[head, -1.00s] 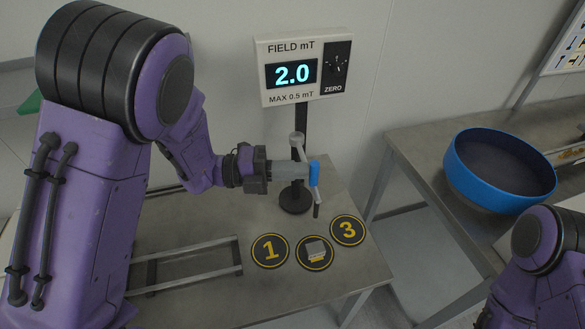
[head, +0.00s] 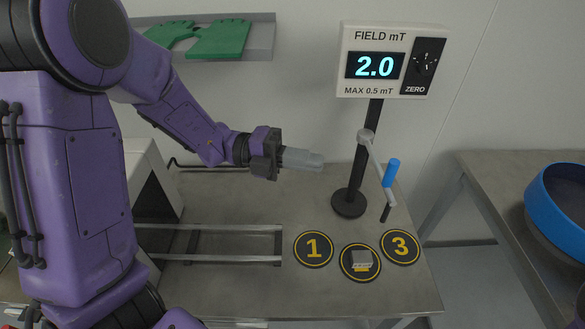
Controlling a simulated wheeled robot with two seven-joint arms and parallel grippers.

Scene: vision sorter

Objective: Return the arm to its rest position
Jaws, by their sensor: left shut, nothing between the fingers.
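My left arm comes in from the left in the head view. Its gripper (head: 302,160) is shut and empty, held above the back of the metal table (head: 225,288), left of the meter's stand. The field meter (head: 388,62) reads 2.0 on its display, with "MAX 0.5 mT" printed below. A probe with a blue handle (head: 391,173) hangs on an arm of the black stand (head: 349,203), apart from my gripper. My right gripper is not in view.
Round pads marked 1 (head: 313,249) and 3 (head: 400,247) flank a pad bearing a small grey block (head: 362,260). A metal rail frame (head: 215,258) lies left of them. A blue bowl (head: 556,205) stands on the right table. Green pieces (head: 218,40) lie on a back shelf.

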